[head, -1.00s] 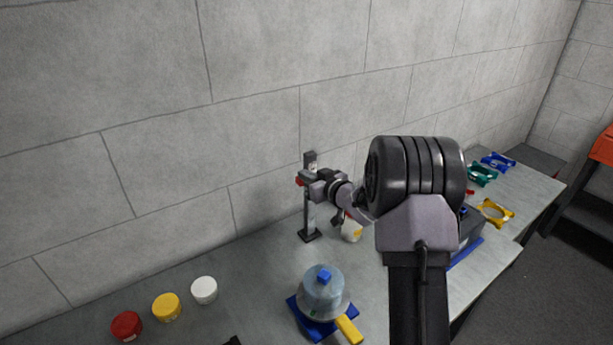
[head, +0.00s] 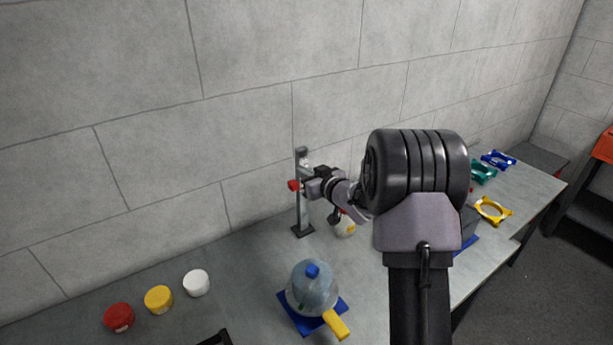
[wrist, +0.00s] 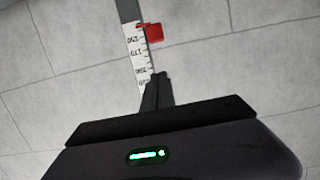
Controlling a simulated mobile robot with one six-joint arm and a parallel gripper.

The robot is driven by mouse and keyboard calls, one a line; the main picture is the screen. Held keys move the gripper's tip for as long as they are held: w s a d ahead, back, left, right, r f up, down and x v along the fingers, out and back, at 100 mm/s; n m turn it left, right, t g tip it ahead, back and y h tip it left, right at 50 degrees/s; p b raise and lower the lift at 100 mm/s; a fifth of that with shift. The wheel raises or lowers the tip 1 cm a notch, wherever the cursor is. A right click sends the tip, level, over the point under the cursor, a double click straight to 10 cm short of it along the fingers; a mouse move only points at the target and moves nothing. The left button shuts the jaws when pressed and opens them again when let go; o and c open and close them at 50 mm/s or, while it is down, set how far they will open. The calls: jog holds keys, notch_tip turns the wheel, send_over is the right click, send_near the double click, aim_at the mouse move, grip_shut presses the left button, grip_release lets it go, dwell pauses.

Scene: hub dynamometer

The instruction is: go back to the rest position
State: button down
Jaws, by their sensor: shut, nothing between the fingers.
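My gripper (wrist: 157,88) shows in the wrist view with its fingers together and nothing between them. It points toward an upright post with a printed scale (wrist: 138,55) and a red slider (wrist: 154,32) on the post's side. In the head view my arm reaches left toward the same post (head: 303,205), and the red slider (head: 293,185) sits high on it. The fingertips are mostly hidden there by my wrist. In the wrist view the fingers overlap the lower end of the scale; I cannot tell whether they touch it.
A clear dome with a blue knob (head: 312,290) stands on a blue base with a yellow handle (head: 337,325). Red (head: 118,317), yellow (head: 158,299) and white (head: 196,283) round containers stand at left. Yellow (head: 493,210), green (head: 483,171) and blue (head: 498,159) brackets lie at right.

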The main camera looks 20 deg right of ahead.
jog(key=s+a+r+m+g+h+b, duration=0.1)
jog(key=s+r+m+g+h, duration=0.15)
jog(key=s+r, duration=0.45)
jog(key=s+a+r+m+g+h+b, duration=0.1)
jog(key=s+a+r+m+h, duration=0.15)
jog(key=s, duration=0.75)
jog(key=s+a+f+g+y, duration=0.1)
jog(key=s+a+g, duration=0.1)
jog(key=s+a, duration=0.3)
jog(key=s+a+f+m+g+y+b, duration=0.1)
jog(key=s+a, duration=0.4)
jog(key=s, duration=0.7)
jog(key=s+a+f+g+y+b, duration=0.1)
jog(key=s+a+f+g+y, duration=0.1)
jog(key=s+a, duration=0.3)
jog(key=s+f, duration=0.1)
jog(key=s, duration=0.3)
jog(key=shift+s+f+m+g, duration=0.2)
jog(key=shift+m+g, duration=0.1)
jog(key=shift+g, duration=0.05)
